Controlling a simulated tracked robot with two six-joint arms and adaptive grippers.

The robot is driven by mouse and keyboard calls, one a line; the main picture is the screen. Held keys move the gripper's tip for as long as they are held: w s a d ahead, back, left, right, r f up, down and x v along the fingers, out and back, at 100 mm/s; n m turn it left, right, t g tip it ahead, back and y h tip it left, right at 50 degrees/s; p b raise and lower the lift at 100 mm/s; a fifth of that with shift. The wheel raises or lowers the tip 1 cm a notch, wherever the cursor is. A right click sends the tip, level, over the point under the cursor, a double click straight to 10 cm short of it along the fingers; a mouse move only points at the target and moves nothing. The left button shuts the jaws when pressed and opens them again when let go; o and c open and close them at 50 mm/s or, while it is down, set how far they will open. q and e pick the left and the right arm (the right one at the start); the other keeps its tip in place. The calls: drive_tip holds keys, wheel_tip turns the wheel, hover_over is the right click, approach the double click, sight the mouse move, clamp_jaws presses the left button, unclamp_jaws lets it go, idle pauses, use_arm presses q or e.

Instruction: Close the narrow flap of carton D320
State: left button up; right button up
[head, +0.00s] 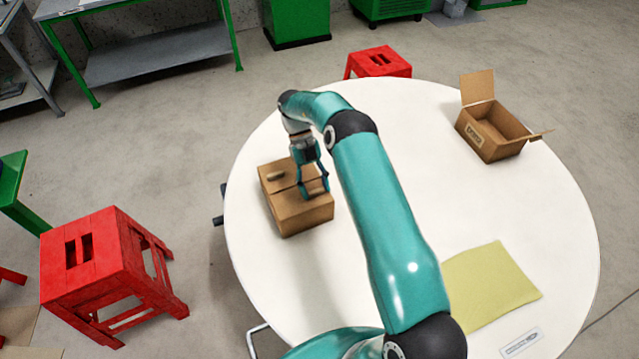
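A brown carton (305,217) stands on the left side of the round white table. Its top looks mostly covered by flaps, with a small tan piece on top at the left. Another brown carton (488,143) stands at the right rear, open, with one flap upright at the back and one sticking out to the right. Lettering on the cartons is too small to read, so I cannot tell which is D320. My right gripper (315,194) points down at the top of the left carton, fingers apart. Whether its fingertips touch the carton is unclear. My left gripper is not in view.
The white table (410,120) has free room between the cartons. A yellow-green sheet (490,285) and a small white label plate (521,343) lie at the front right. Red stools (95,260) stand around the table. My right arm crosses its middle.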

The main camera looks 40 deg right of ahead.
drive_tip(key=o, duration=0.4)
drive_tip(key=shift+w+f, duration=0.1)
drive_tip(key=shift+f, duration=0.05)
drive_tip(key=shift+c, duration=0.2)
wheel_tip(320, 180, up, 10)
idle(0.4)
drive_tip(key=shift+w+f, duration=0.1)
drive_tip(key=shift+f, duration=4.75)
drive_tip(key=shift+d+r, duration=0.1)
